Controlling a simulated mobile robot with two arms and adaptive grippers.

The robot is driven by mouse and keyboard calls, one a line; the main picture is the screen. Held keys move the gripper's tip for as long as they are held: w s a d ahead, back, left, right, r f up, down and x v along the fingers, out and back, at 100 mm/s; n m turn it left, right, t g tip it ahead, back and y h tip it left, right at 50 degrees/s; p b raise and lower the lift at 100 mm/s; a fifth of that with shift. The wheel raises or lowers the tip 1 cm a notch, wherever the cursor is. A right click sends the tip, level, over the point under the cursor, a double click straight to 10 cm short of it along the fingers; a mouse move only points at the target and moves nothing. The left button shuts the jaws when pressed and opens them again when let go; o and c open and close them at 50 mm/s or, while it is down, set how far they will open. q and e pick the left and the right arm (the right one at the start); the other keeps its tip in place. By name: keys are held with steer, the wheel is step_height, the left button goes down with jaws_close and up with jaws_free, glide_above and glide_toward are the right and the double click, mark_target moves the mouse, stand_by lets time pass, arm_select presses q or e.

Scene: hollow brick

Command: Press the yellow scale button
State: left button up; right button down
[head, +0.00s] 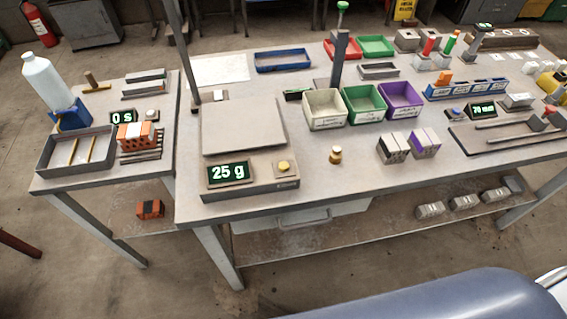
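The scale (243,127) stands at the front left of the main table, with an empty grey plate. Its green display (229,172) reads 25 g. The yellow scale button (284,167) sits on the scale's front panel, to the right of the display, and nothing covers it. Neither of my grippers shows in the head view.
A small brass weight (336,155) stands on the table right of the scale. Behind it are cream (324,108), green (364,103) and purple (401,100) bins. A thin post (179,45) rises behind the scale's left side. A side table (66,181) holds an orange hollow brick (136,135).

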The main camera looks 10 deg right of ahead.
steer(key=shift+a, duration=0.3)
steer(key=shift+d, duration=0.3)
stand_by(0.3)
